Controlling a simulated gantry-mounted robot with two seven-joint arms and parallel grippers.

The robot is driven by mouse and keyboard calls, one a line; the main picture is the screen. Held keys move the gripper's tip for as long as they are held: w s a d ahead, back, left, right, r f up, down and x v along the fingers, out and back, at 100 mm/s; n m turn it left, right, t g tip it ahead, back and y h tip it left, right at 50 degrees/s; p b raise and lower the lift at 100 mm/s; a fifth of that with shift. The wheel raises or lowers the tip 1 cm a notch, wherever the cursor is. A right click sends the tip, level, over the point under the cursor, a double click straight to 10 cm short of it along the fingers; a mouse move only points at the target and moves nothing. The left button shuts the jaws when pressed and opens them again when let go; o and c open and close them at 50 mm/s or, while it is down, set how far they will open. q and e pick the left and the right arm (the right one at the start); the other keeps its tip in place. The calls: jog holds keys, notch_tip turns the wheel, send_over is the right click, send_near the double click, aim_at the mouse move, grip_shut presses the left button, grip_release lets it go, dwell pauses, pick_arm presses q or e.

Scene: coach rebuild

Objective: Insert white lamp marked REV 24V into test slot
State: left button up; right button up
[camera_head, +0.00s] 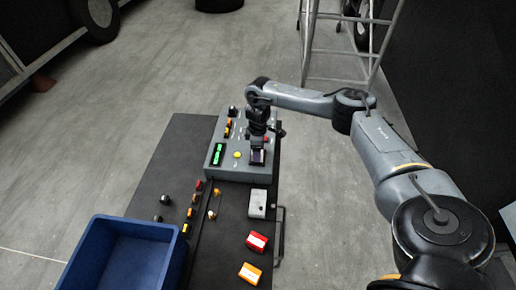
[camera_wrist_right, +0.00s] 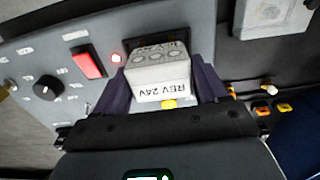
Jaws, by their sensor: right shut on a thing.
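The white lamp marked REV 24V (camera_wrist_right: 160,77) is between the two dark fingers of my right gripper (camera_wrist_right: 161,88), which is shut on it. Its marking appears upside down in the right wrist view. The lamp is at the face of the grey test box (camera_wrist_right: 205,20). The test slot is mostly hidden by the lamp and fingers, so I cannot tell how far the lamp sits in it. In the head view my right gripper (camera_head: 258,157) points down at the right front of the test box (camera_head: 232,172). My left gripper is not in view.
A white block (camera_head: 257,204), red block (camera_head: 256,243) and orange block (camera_head: 250,273) lie on the dark table. A blue bin (camera_head: 180,262) stands front left.

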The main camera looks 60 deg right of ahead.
jog(key=shift+f, duration=0.35)
jog(key=o, duration=0.8)
jog(key=shift+o, duration=0.2)
jog(key=shift+r, duration=0.1)
notch_tip(320, 180, up, 3)
jog(key=p, duration=0.3)
notch_tip(320, 180, up, 5)
jog(key=p, duration=0.6)
jog(key=shift+r, duration=0.15)
jog(key=shift+r+p, duration=1.25)
jog(key=shift+p, duration=0.1)
